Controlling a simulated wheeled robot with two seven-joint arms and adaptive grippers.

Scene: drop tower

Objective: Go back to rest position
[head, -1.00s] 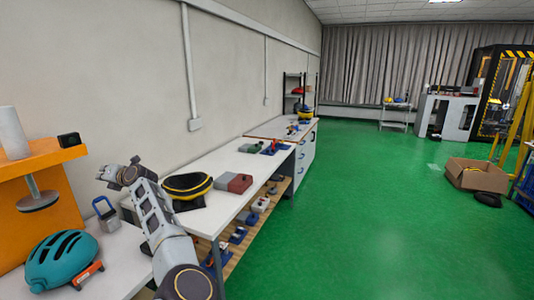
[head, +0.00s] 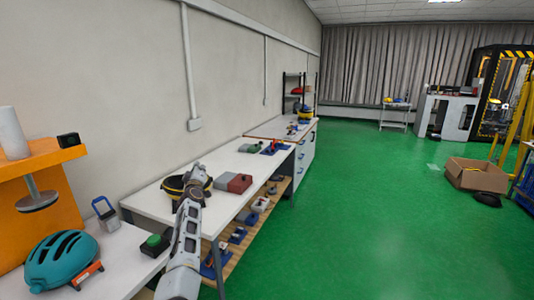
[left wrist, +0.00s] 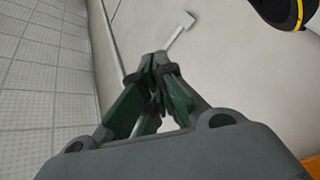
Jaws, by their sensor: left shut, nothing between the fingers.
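My left arm reaches up from the bottom of the head view, and its gripper (head: 198,172) is at the upper end, in front of the black and yellow helmet-like item (head: 172,187) on the white bench. In the left wrist view the dark green fingers (left wrist: 158,62) are drawn together, with nothing between them. A pale wall fills much of that view behind them. My right gripper is not in view.
A teal helmet (head: 62,260), a blue-framed block (head: 107,216) and a green-topped dark box (head: 154,245) are on the near bench, beside an orange stand (head: 50,200). A red and grey box (head: 234,183) lies farther along. Green floor (head: 350,220) is open to the right.

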